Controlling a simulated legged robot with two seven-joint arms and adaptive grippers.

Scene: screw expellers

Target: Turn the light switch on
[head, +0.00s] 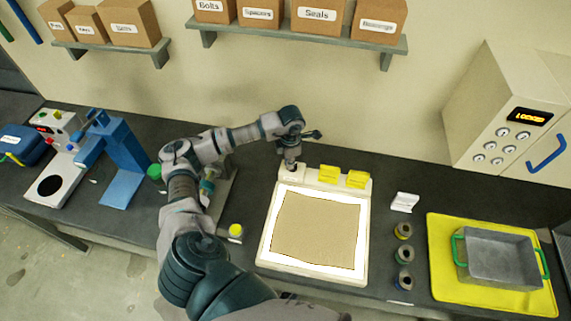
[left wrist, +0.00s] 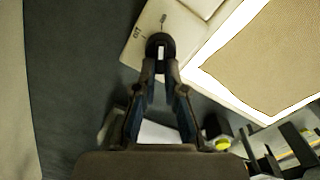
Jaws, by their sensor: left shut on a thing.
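The light table (head: 263,258) lies on the dark workbench with its panel glowing white around a tan sheet (head: 317,230). The light switch is a round dark knob (left wrist: 160,46) with a pale bar, on the table's corner beside small lettering. My left gripper (left wrist: 160,72) points down at that corner, and its fingertips are closed at the knob. In the head view the left gripper (head: 291,165) is over the upper left corner of the light table and hides the knob. My right gripper is not in view.
Yellow blocks (head: 329,174) sit along the light table's back edge. Several small spools (head: 403,231) stand to its right, then a yellow mat (head: 440,275) with a grey tray (head: 500,262). A locked cabinet (head: 490,110) is at the back right. Shelves with boxes hang above.

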